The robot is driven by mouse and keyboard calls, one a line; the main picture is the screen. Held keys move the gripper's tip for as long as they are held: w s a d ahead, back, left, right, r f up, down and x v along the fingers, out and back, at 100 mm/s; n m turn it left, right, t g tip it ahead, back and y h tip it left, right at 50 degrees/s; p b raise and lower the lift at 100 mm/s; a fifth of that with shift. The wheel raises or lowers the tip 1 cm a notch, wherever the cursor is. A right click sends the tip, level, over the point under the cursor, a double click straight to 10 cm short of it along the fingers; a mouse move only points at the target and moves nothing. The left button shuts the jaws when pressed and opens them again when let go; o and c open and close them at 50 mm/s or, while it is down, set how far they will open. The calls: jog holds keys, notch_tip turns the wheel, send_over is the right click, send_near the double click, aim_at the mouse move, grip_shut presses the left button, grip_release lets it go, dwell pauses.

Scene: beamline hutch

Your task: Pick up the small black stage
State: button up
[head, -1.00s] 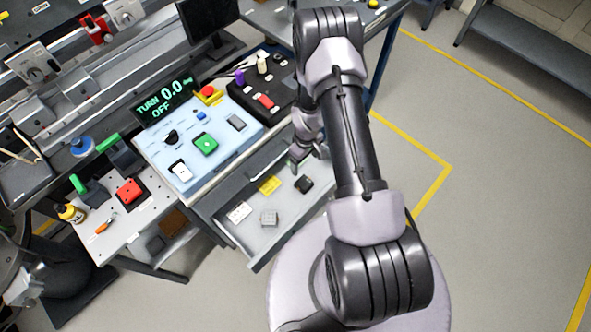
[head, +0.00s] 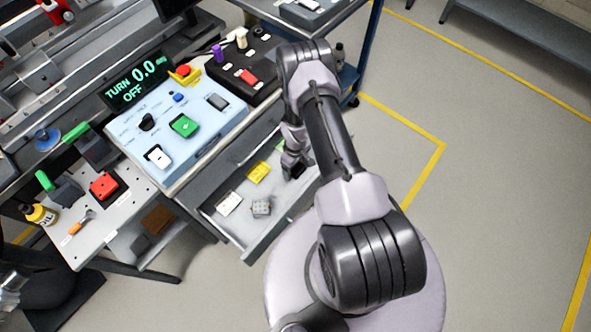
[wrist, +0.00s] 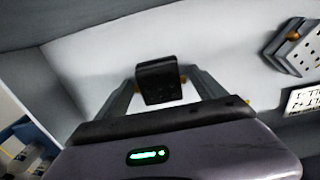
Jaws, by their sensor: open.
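The small black stage (wrist: 158,82) is a dark block in the open drawer (head: 236,247). In the wrist view it lies between the two fingers of my gripper (head: 291,165), with pale drawer floor showing beside it. My gripper is open, its fingers on either side of the stage. I cannot tell whether either finger touches it. In the head view the stage (head: 299,171) is mostly hidden by my gripper and arm.
The control panel (head: 205,130) with buttons stands above the drawer. The floor to the right is clear.

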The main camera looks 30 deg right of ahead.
jog(key=shift+r, duration=0.1)
grip_shut()
notch_tip(320, 180, up, 18)
jog(key=p, duration=0.7)
